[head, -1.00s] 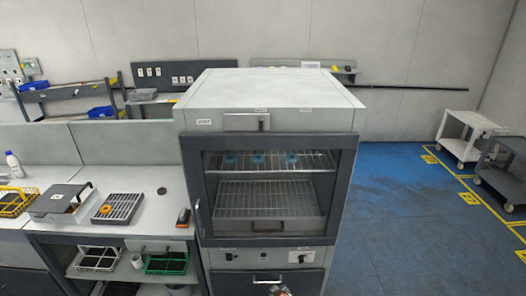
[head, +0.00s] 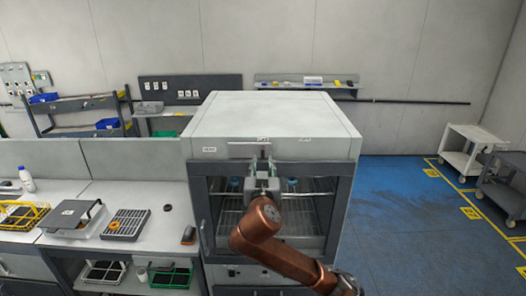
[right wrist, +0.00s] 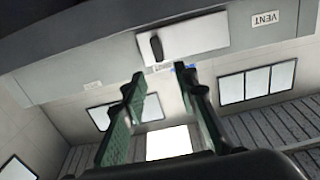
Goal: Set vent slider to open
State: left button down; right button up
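The vent slider is a pale plate on the upper front of the grey cabinet (head: 275,112). The slider plate (right wrist: 185,37) fills the upper middle of the right wrist view. Its dark knob (right wrist: 156,46) sits near the plate end away from the VENT label (right wrist: 265,19). The label also shows in the head view (head: 209,149), left of the slider. My right gripper (head: 262,160) is in front of the slider and partly covers it. In the right wrist view its green-padded fingers (right wrist: 162,78) are apart with nothing between them, short of the knob. My left gripper is out of view.
The cabinet's glass door (head: 206,222) is below the slider, with blue items on a rack inside. A workbench (head: 160,190) with trays and a bottle (head: 27,179) stands at left. Blue floor (head: 400,230) is open at right, with carts beyond.

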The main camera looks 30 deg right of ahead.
aim_at(263, 151)
jog(key=p+x, duration=0.1)
jog(key=x, duration=0.6)
jog(key=shift+w+d+f, duration=0.1)
jog(key=shift+w, duration=0.1)
grip_shut()
dwell(0.5)
